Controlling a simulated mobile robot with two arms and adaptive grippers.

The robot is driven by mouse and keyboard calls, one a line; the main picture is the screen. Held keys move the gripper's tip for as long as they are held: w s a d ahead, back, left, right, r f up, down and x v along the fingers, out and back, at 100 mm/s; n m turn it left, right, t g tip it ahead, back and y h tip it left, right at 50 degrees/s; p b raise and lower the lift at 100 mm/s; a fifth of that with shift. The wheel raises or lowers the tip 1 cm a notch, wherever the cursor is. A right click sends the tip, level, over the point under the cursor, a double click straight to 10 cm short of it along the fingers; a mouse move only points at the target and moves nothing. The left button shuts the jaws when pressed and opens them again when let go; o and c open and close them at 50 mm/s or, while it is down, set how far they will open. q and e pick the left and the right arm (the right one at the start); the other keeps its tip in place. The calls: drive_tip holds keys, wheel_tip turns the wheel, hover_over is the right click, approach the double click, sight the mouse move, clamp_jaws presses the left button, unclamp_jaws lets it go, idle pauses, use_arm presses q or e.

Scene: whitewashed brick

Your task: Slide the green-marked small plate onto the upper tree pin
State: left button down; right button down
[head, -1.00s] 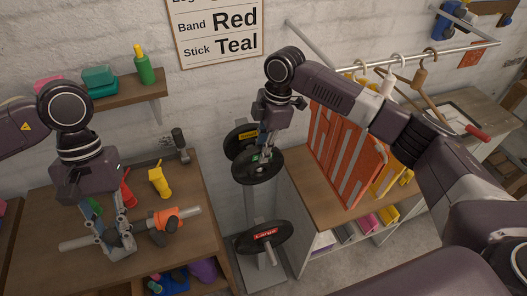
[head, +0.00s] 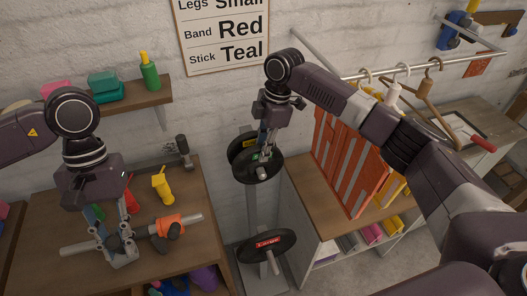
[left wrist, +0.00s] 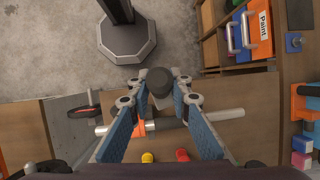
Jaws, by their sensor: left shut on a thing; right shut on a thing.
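The small plate (head: 264,176), a black disc with a small green mark, is at the upper pin of the tree (head: 253,212). My right gripper (head: 265,156) is shut on its upper edge. Another black plate with a yellow mark (head: 239,150) sits just behind it, partly covered.
A large plate with a red label (head: 280,243) hangs on the lower pin. An orange clamp (head: 171,222) sits on the bar.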

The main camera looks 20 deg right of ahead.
use_arm(q)
drive_tip(key=shift+f, duration=0.15)
use_arm(e)
drive_tip(key=shift+w+a+r, duration=0.1)
drive_tip(key=shift+w+r, duration=0.1)
drive_tip(key=shift+w, duration=0.55)
drive_tip(key=shift+w, duration=0.15)
drive_tip(key=c, duration=2)
unclamp_jaws()
drive_tip(key=shift+c, duration=0.2)
use_arm(q)
drive_tip(key=shift+s, duration=0.2)
use_arm(e)
drive_tip(key=o, duration=0.4)
drive_tip(key=shift+s, duration=0.25)
drive_tip(key=shift+c, duration=0.2)
drive_tip(key=shift+f, duration=0.1)
